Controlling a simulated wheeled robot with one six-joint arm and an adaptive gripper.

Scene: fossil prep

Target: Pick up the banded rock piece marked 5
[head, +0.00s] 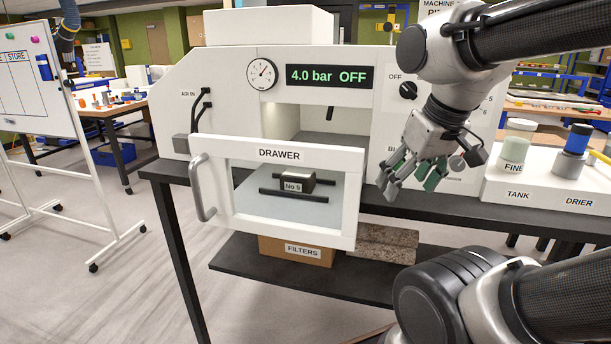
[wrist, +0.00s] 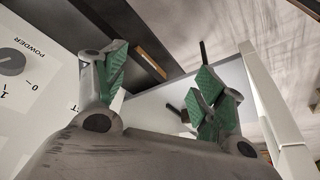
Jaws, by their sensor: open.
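The rock piece (head: 297,180) is a small dark block with a plate reading "No 5". It rests across two black bars inside the pulled-out drawer (head: 347,225) of the white machine. My gripper (head: 411,178) is open and empty, with green finger pads. In the head view it is to the right of the drawer, in front of the machine's right panel, clear of the rock. In the wrist view my gripper (wrist: 160,75) shows its spread fingers. A dark shape beyond the right finger there is partly hidden, and I cannot tell whether it is the rock.
The drawer front has a grey handle (head: 203,188) at its left. The machine's display (head: 330,77) reads "4.0 bar OFF". A filters box (head: 297,250) is on the shelf below.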

